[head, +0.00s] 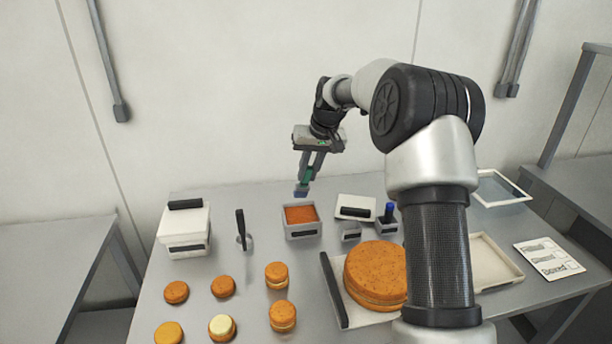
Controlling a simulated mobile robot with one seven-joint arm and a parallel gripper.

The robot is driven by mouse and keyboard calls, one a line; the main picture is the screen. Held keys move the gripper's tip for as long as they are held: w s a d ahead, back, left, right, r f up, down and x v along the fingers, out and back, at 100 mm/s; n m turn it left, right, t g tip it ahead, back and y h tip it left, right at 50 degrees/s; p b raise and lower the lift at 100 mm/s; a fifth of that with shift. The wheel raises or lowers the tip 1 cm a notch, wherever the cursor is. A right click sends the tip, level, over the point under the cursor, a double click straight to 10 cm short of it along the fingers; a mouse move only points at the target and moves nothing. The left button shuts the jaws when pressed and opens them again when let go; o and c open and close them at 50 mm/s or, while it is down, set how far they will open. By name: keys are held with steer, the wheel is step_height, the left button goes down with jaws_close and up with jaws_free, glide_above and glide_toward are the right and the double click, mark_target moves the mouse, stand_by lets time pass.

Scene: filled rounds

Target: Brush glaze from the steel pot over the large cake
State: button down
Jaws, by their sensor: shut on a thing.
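The large cake (374,268), a round orange-brown layered one, sits on a pale board (352,313) right of centre; my arm covers its right edge. My gripper (304,182) hangs above the back of the table, left of the cake, shut on a slim thing with green and a dark blue lower end. I cannot tell for certain that it is a brush. Below it stands a square tub (301,231) with orange filling. A small grey pot (351,235) and a grey holder (387,226) with a blue-topped tool stand near the cake. Which is the steel pot is unclear.
Several small cakes (222,286) lie at the front left; one (222,327) has a pale top. A lidded white box (185,230), a black-handled tool (240,228), a flat white lid (355,207), a pale tray (490,262) and a printed card (548,258) stand around.

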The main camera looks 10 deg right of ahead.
step_height(320, 180, down, 6)
steer(key=b, duration=0.4)
steer(key=shift+f+b, duration=0.4)
steer(key=shift+f, duration=0.15)
stand_by(2.1)
steer(key=shift+r+p, duration=2.7)
steer(key=shift+r, duration=0.9)
steer(key=shift+f, duration=0.1)
